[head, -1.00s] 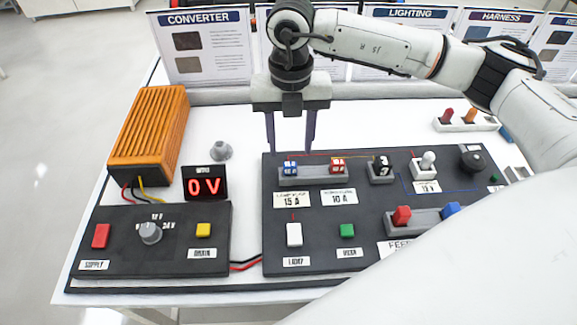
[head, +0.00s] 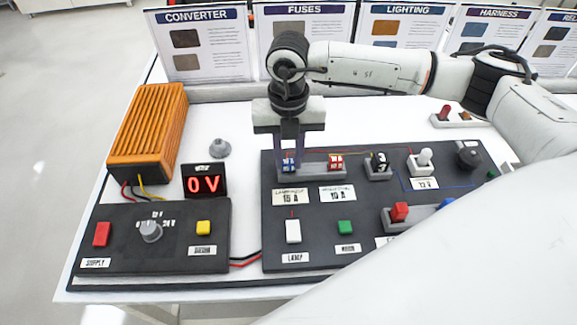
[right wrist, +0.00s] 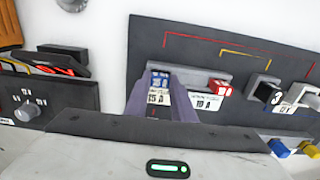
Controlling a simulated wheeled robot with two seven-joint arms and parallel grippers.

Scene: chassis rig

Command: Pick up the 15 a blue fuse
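The blue fuse (head: 289,163) stands upright in the left slot of a grey holder (head: 312,170), above the 15 A label (head: 291,197). It also shows between my fingers in the right wrist view (right wrist: 160,79). My right gripper (head: 289,160) points down over it, with its purple fingers close on either side and apparently shut on the fuse, which still sits in the holder. The fingers hide parts of its sides. My left gripper is not in view.
A red fuse (head: 336,162) stands in the same holder, just right of the blue one. A black fuse (head: 379,162) and a white toggle switch (head: 424,158) are further right. The orange converter (head: 147,125) is at the left.

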